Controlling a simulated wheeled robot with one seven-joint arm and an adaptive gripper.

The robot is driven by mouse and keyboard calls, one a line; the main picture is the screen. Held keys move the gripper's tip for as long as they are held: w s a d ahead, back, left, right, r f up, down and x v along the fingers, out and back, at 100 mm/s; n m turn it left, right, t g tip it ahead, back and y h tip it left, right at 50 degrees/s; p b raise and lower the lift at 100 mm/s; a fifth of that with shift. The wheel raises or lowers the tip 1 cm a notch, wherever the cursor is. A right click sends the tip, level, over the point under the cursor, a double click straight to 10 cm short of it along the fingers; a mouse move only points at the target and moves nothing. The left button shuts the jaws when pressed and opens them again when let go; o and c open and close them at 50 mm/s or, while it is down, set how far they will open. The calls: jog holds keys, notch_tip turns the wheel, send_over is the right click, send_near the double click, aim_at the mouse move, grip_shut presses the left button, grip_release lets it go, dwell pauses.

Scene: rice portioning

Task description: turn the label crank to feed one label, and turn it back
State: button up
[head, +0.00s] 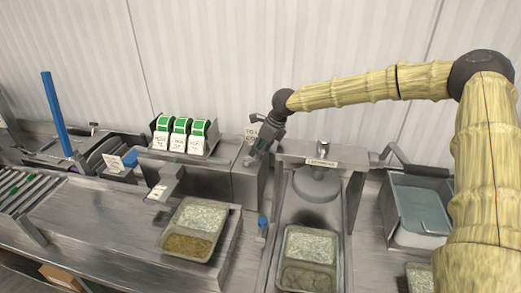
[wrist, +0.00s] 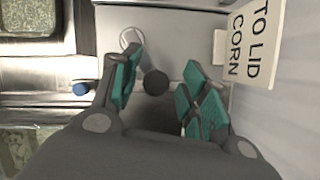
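The label crank shows in the wrist view as a dark round knob (wrist: 155,81) with a pale round hub (wrist: 131,38) above it, on the metal side of the label machine (head: 215,172). My gripper (wrist: 163,92) is open. Its teal-padded fingers stand on either side of the knob, with gaps visible on both sides; I see no clear contact. In the head view my gripper (head: 254,157) is at the machine's right end and hides the crank. A label outlet arm (head: 165,183) reaches out at the machine's front left.
A filled tray (head: 170,243) sits before the label machine. A "TO LID CORN" sign (wrist: 255,40) stands close to my gripper's right.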

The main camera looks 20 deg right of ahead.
jog(key=shift+r, duration=0.25)
jog(key=v, duration=1.1)
jog(key=shift+d+r, duration=0.2)
jog(key=shift+a, duration=0.1)
